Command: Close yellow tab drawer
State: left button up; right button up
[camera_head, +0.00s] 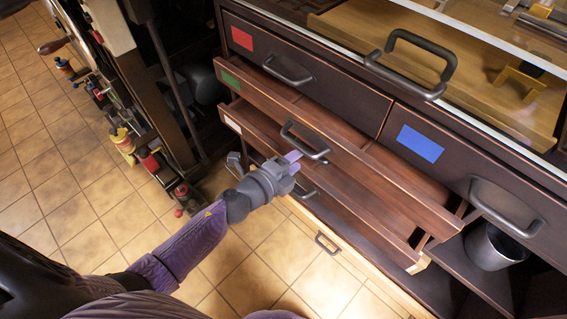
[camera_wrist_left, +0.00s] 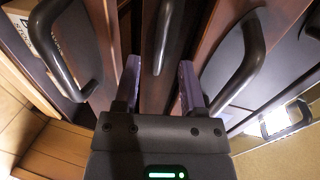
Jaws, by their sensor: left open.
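No yellow tab can be made out on any drawer front. The green-tabbed drawer (camera_head: 335,147) and the white-tabbed drawer (camera_head: 330,190) below it stand pulled out of the dark wooden cabinet. My left gripper (camera_head: 293,161) is open, close to the green-tabbed drawer's black handle (camera_head: 306,146). In the left wrist view, a dark handle (camera_wrist_left: 165,38) shows between and beyond the open fingers of my left gripper (camera_wrist_left: 158,75); contact cannot be told. My right gripper is not in view.
The red-tabbed drawer (camera_head: 300,75) and the blue-tabbed drawer (camera_head: 460,165) are above. A pale wooden drawer front (camera_head: 340,253) is low down. A grey bin (camera_head: 494,247) stands at right. A tool rack (camera_head: 120,120) stands left. Tiled floor (camera_head: 60,205) is clear.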

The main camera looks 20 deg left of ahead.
pick_arm(q)
jog(key=v, duration=0.4)
jog(key=shift+s+a+p, duration=0.1)
jog(key=shift+s+p, duration=0.2)
jog(key=shift+p, duration=0.1)
